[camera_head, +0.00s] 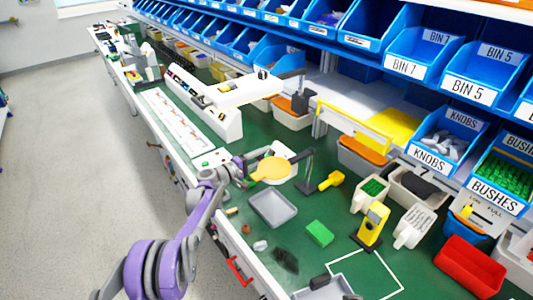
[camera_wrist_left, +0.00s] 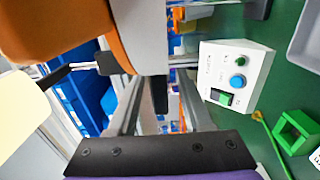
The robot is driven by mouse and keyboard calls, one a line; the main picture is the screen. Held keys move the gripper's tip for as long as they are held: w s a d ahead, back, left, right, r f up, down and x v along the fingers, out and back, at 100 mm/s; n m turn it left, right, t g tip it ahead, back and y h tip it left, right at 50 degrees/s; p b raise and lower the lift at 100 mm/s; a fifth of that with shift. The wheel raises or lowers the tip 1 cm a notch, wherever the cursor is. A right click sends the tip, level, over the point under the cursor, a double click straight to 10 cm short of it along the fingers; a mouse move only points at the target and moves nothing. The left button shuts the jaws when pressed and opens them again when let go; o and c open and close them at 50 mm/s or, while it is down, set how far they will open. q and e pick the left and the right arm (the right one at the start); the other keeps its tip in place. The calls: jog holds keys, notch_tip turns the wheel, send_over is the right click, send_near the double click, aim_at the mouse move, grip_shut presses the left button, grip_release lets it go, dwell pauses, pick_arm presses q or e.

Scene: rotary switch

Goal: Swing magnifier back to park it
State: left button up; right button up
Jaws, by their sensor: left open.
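A round yellow-orange disc (camera_head: 274,169), which looks like the magnifier head, sits above the green bench in the head view, with a pale rim showing behind it. A dark upright post (camera_head: 308,172) stands just to its right. My left gripper (camera_head: 243,178) is open at the left side of the disc. I cannot tell whether they touch. In the left wrist view, a large orange and grey piece (camera_wrist_left: 75,32) fills the upper left close to the camera; I cannot tell what it is. My left gripper (camera_wrist_left: 160,110) shows below it. My right gripper is not in view.
A white box with green and blue buttons (camera_wrist_left: 236,75) stands nearby. A grey tray (camera_head: 273,208), green block (camera_head: 320,233) and yellow device (camera_head: 372,225) are on the bench (camera_head: 345,213). Blue bins (camera_head: 415,50) line the back. A long white unit (camera_head: 205,105) lies farther along.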

pick_arm(q)
jog(key=shift+w+d, duration=0.4)
jog(key=shift+d, duration=0.15)
grip_shut()
dwell(1.1)
